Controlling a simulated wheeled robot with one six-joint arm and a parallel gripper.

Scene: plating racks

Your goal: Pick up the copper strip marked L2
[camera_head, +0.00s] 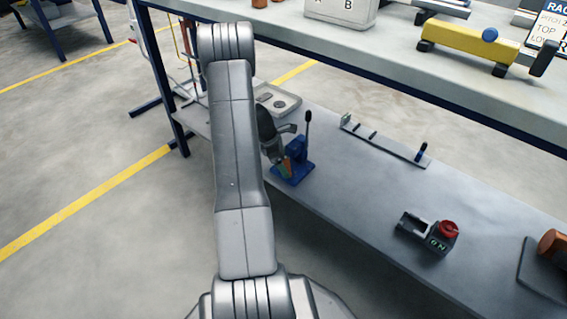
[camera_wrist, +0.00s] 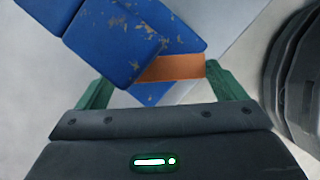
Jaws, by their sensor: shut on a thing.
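A copper strip (camera_wrist: 176,68) lies between the green fingers of my gripper (camera_wrist: 158,74) in the wrist view. Its right end meets the right finger. Its left end is hidden by a scuffed blue block. No marking can be read on it. The blue block belongs to a blue lever device (camera_head: 297,170) on the lower shelf, with a dark upright handle. In the head view my gripper (camera_head: 286,167) is at the left side of this device, partly hidden by my arm. It is shut on the strip, which is still at the device.
The lower shelf (camera_head: 350,205) also holds a narrow rail with pegs (camera_head: 385,142), a grey unit with a red knob (camera_head: 449,229) and a light grey tray (camera_head: 276,100). The upper bench (camera_head: 420,75) overhangs behind, carrying a yellow bar tool (camera_head: 470,42). A blue post (camera_head: 165,95) stands left.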

